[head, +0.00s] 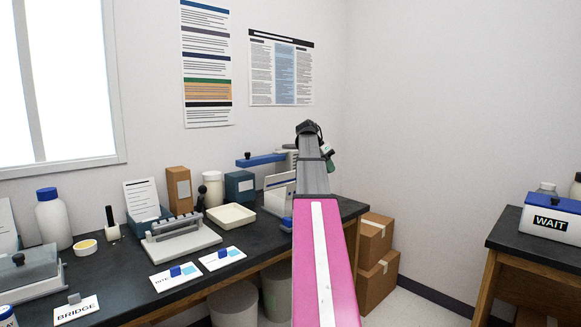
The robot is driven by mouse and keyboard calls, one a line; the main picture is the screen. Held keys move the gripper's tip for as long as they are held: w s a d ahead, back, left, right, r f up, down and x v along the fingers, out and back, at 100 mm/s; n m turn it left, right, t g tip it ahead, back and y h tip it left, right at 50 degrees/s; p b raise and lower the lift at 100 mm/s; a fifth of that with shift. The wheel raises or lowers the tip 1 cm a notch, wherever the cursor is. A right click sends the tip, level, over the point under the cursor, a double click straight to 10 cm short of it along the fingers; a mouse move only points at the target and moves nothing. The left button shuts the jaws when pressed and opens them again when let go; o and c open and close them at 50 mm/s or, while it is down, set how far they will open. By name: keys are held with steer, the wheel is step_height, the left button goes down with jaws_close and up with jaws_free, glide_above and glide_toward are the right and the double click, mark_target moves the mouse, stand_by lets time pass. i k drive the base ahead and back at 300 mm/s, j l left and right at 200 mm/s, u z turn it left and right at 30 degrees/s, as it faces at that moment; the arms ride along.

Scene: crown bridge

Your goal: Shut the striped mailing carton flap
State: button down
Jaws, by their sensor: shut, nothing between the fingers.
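I cannot make out a striped mailing carton with an open flap in the head view. Two brown cartons, an upper one (372,244) and a lower one (378,286), are stacked on the floor past the right end of the black bench. Each has a pale tape strip, and both look closed. My pink and grey arm reaches forward up the middle of the view and hides part of the bench and the left side of the cartons. My gripper cannot be made out beyond the arm's dark far joint.
The black bench (125,278) on the left holds a rack (180,240), a cream tray (230,216), a white bottle (52,220) and cards. A second table (505,243) at right carries a WAIT box (552,222). Floor (420,298) between them is clear.

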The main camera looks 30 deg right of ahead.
mark_target(271, 182)
steer(key=i, duration=1.35)
